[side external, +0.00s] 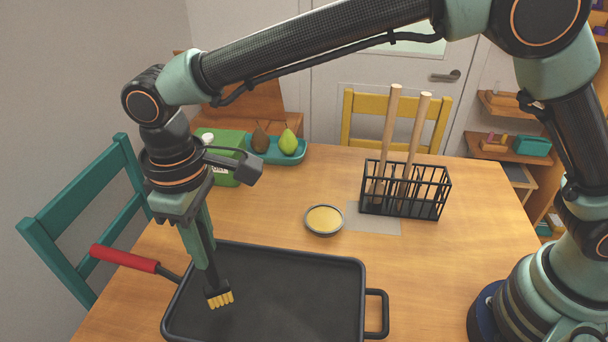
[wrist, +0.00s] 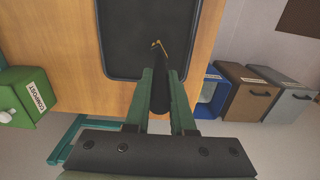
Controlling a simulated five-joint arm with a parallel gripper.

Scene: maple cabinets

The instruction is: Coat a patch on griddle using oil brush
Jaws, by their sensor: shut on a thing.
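My gripper (side external: 199,238) is shut on the oil brush (side external: 217,296), which has a dark handle and yellow bristles. The brush points down over the left part of the black griddle (side external: 310,282). Its bristles are at or just above the griddle surface; I cannot tell whether they touch. In the wrist view the brush (wrist: 160,75) sits between the two green fingers (wrist: 161,103), its yellow tip over the griddle (wrist: 118,40). A small round dish of yellow oil (side external: 324,220) stands on the table behind the griddle. No coated patch is clearly visible.
A teal tray (side external: 287,155) with two pears and a green box (side external: 226,150) are at the back left.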

